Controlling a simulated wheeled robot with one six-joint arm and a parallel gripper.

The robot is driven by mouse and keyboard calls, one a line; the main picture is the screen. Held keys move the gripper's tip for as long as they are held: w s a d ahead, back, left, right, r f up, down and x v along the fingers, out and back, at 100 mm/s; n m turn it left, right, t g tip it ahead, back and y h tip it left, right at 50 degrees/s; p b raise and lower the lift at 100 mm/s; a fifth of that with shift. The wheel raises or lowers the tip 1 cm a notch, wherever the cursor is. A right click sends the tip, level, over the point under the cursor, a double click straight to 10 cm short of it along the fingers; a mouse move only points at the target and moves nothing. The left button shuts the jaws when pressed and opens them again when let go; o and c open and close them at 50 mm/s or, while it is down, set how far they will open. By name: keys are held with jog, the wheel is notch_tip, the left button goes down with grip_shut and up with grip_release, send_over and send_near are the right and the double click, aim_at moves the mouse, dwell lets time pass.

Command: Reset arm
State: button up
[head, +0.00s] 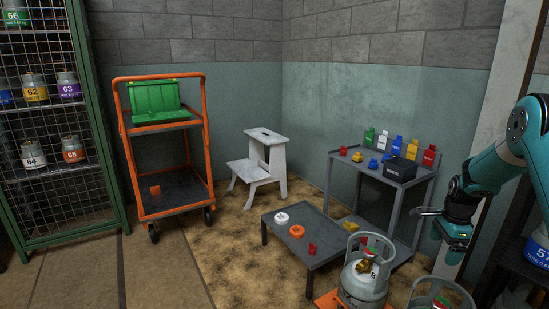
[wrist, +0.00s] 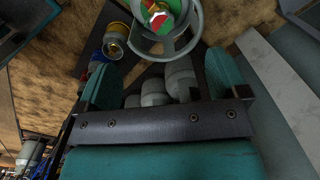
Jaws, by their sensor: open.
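My teal arm (head: 497,160) comes in from the right in the head view. It is bent, with the forearm sloping down to the left. My gripper (head: 440,228) hangs at its end, to the right of the grey side table and above the gas cylinders. In the wrist view the two teal fingers of my gripper (wrist: 160,72) stand wide apart with nothing held between them. A grey gas cylinder (wrist: 165,22) with a red and green top shows beyond the fingers.
A grey cylinder (head: 364,272) stands front right, with another (head: 440,295) beside it. A grey side table (head: 408,183) holds bottles and small coloured pieces. A low table (head: 325,258), white step stool (head: 260,165), orange trolley (head: 172,190) and caged rack (head: 50,130) stand left. Floor front left is clear.

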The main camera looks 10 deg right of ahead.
jog(key=s+a+r+n+y, duration=0.1)
jog(key=s+a+r+n, duration=0.1)
jog(key=a+r+n, duration=0.55)
jog(key=s+a+r+n, duration=0.2)
jog(key=s+a+r, duration=0.15)
jog(key=a, duration=0.75)
jog(key=s+a+r+n+y, duration=0.1)
jog(key=s+a+r+n, duration=0.1)
jog(key=a+r+n, duration=0.6)
jog(key=s+a+r+n+y, duration=0.1)
jog(key=s+a+r+n, duration=0.1)
jog(key=s+a+n, duration=0.65)
jog(key=s+a+r+n+y, duration=0.15)
jog(key=s+a, duration=0.45)
jog(key=s, duration=0.7)
notch_tip(320, 180, up, 30)
jog(key=p, duration=2.9)
jog(key=shift+f+n, duration=0.25)
jog(key=shift+n, duration=0.1)
